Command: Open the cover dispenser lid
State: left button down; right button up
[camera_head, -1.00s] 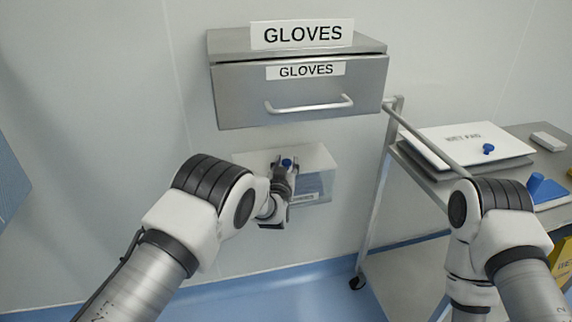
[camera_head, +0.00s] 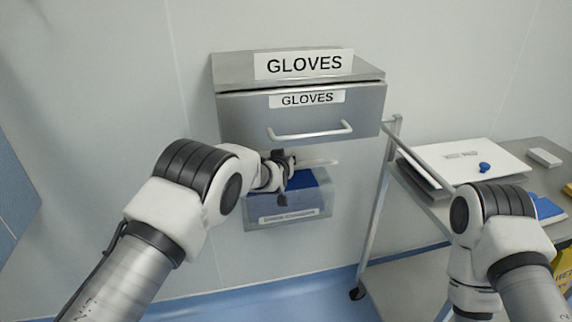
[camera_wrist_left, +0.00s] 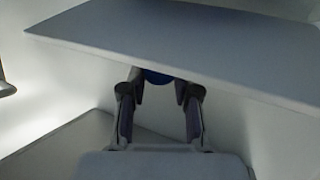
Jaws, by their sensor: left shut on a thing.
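The cover dispenser (camera_head: 250,215) is a clear wall-mounted box below the gloves cabinet, with blue covers (camera_head: 308,190) inside. Its lid (camera_head: 320,162) is raised and shows as a thin pale edge just under the cabinet. My left gripper (camera_head: 282,170) is at the lid, above the box opening. In the left wrist view the lid (camera_wrist_left: 200,50) slants across the top, and my left gripper (camera_wrist_left: 159,82) has its fingers on either side of a blue knob (camera_wrist_left: 157,77), shut on it. The knob is hidden in the head view. My right gripper is out of view.
The steel gloves cabinet (camera_head: 300,115) with its bar handle (camera_head: 310,131) hangs close above the lid and my left gripper. My right arm is in front of the cart.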

pick_arm(q)
jog(key=shift+w+r, duration=0.1)
jog(key=shift+r, duration=0.1)
jog(key=c, duration=0.8)
grip_release()
jog(key=shift+f, duration=0.1)
jog(key=v, duration=0.7)
jog(key=shift+s, duration=0.25)
